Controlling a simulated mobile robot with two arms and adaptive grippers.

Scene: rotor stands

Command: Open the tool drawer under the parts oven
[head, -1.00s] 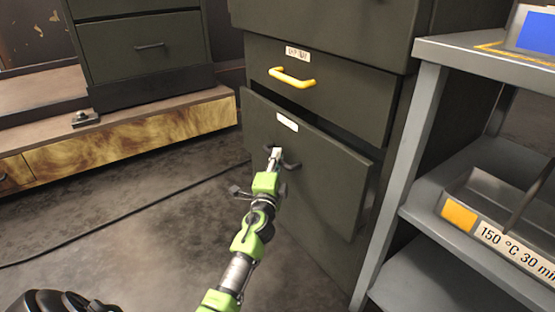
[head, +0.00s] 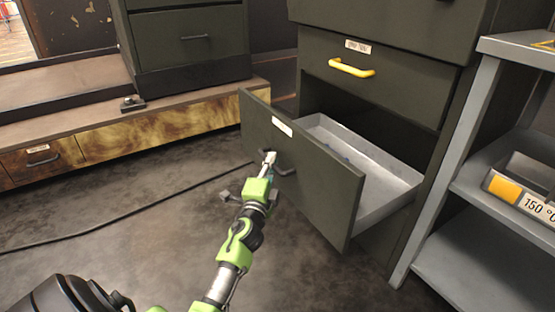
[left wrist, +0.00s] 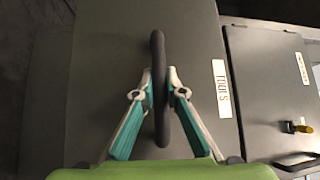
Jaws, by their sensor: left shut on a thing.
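The tool drawer (head: 322,186) stands well out from the dark cabinet, with its metal tray (head: 385,180) showing behind the front. A white label on it reads TOOLS (left wrist: 221,88) in the left wrist view. Its dark handle (head: 286,168) also shows in the left wrist view (left wrist: 158,60). My left gripper (head: 268,160) is shut on this handle, with a finger on each side of the bar in the left wrist view. The inside of the tray is partly hidden by the drawer front. I cannot identify the oven itself. My right gripper is not in view.
Above is a closed drawer (head: 385,88) with a yellow handle (head: 351,68). A grey shelf unit (head: 472,130) stands close on the right. A low wood-fronted bench (head: 130,133) is at the left. A cable (head: 120,216) crosses the otherwise open floor.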

